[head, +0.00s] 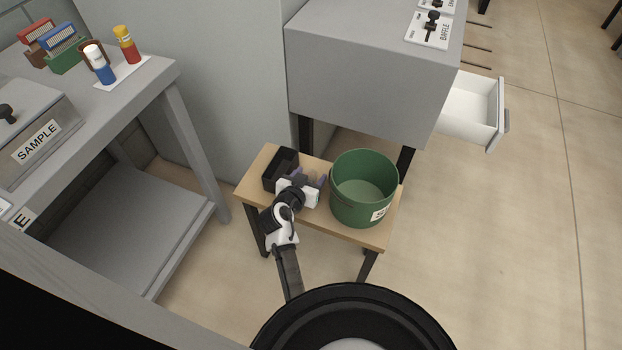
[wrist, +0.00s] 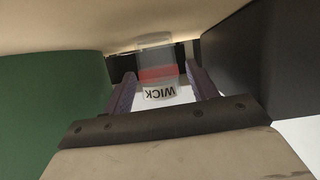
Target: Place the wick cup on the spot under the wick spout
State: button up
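The wick cup (wrist: 157,75) shows in the wrist view as a small clear cup with a red band and a WICK label that reads upside down. It stands between the two purple fingers of my gripper (wrist: 161,80), with a small gap showing on each side. In the head view my gripper (head: 311,177) is low over a small wooden table, between a black box and a green bin. The cup is mostly hidden there by my gripper. I cannot make out the wick spout or the spot under it in either view.
The green bin (head: 348,206) and black box (head: 272,172) flank my gripper closely on the wooden table (head: 345,232). A grey cabinet (head: 360,75) stands behind, with an open white drawer (head: 470,110) at its right. A grey bench (head: 140,85) with a SAMPLE box (head: 45,125) is at left.

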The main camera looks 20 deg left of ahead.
jog(key=c, duration=1)
